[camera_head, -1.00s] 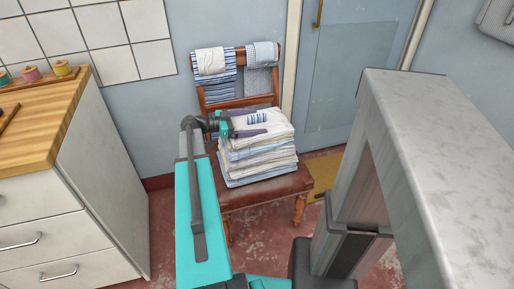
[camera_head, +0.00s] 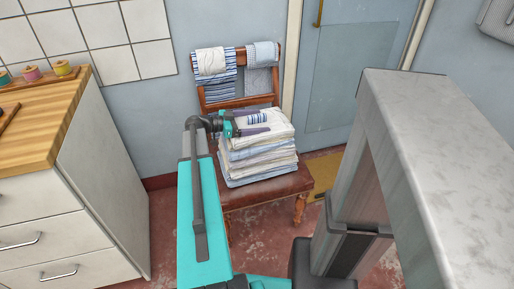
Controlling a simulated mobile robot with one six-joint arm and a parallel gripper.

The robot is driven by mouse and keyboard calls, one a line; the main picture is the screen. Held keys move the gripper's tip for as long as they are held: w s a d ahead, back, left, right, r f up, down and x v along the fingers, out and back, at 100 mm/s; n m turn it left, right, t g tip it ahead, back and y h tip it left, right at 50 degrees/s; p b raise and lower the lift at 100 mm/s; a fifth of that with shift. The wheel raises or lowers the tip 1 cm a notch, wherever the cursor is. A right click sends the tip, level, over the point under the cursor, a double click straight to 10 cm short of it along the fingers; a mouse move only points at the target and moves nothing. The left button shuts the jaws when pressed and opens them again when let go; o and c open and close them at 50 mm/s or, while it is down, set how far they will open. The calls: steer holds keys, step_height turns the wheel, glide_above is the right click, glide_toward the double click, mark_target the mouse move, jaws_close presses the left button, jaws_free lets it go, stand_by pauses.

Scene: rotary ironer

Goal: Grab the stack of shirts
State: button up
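The stack of shirts (camera_head: 260,160) is a neat pile of folded white, cream and pale blue cloth. It lies on the brown leather seat of a wooden chair (camera_head: 265,192). My gripper (camera_head: 262,124) is at the top of the stack, reaching in from the left. Its two dark fingers are spread apart, one near the back and one nearer the front of the top shirt. Nothing shows between them except the top of the pile behind or below. I cannot tell whether the fingers touch the cloth.
Striped and white towels (camera_head: 215,68) hang over the chair's backrest. A white drawer cabinet (camera_head: 95,180) with a wooden top stands left. A blue door (camera_head: 355,70) is behind. Red floor shows around the chair.

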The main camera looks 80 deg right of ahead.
steer(key=c, duration=0.7)
steer(key=shift+r, duration=0.25)
step_height(320, 180, up, 28)
steer(key=shift+f+p, duration=0.15)
steer(key=shift+p, duration=0.65)
stand_by(0.5)
